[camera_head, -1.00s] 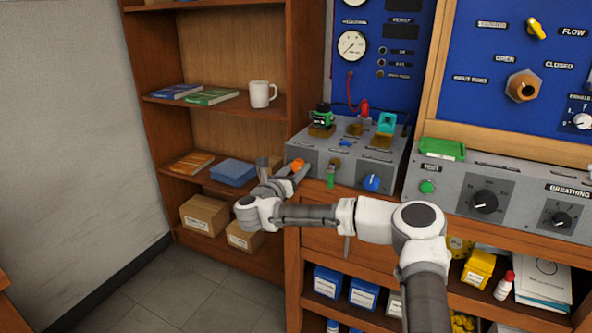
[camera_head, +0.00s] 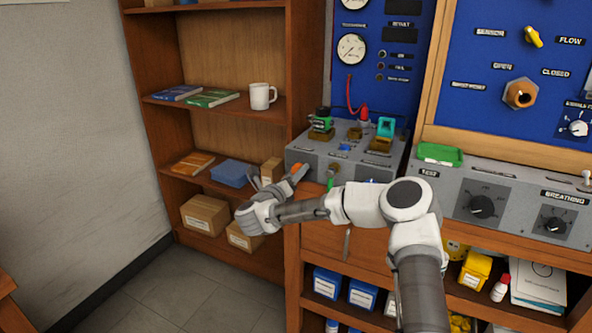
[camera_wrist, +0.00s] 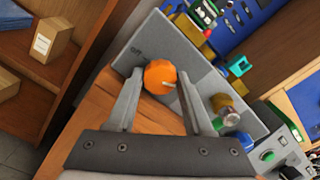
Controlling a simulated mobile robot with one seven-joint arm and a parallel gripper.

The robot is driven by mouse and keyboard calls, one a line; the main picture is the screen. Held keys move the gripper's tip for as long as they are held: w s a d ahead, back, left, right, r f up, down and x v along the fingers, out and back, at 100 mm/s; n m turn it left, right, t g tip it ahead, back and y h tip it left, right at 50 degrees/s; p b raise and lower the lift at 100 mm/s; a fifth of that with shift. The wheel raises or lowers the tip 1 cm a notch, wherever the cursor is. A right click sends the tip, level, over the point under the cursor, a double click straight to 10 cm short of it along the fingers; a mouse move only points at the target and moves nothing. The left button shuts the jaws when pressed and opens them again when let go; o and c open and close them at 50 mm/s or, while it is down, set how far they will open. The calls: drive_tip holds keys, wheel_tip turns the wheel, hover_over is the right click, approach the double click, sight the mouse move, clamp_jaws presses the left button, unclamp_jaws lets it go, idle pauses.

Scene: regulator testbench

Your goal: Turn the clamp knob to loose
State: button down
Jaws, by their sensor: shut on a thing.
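An orange knob (camera_wrist: 160,77) with a pale pointer mark sits on the front face of a grey box (camera_wrist: 148,42), which also shows in the head view (camera_head: 312,162). The mark points to the lower right in the wrist view. I take this to be the clamp knob; its label is only partly legible. My gripper (camera_wrist: 160,80) has one finger on each side of the knob and is shut on it.
A wooden shelf (camera_head: 205,105) with a mug (camera_head: 262,96), books and cardboard boxes stands left. A grey console (camera_head: 445,190) is at right.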

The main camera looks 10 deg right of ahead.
drive_tip(key=shift+a+n+p, duration=0.1)
drive_tip(key=shift+n+p, duration=3.3)
drive_tip(key=shift+n, duration=12)
drive_tip(key=shift+c, duration=1.5)
unclamp_jaws()
drive_tip(key=shift+r, duration=0.1)
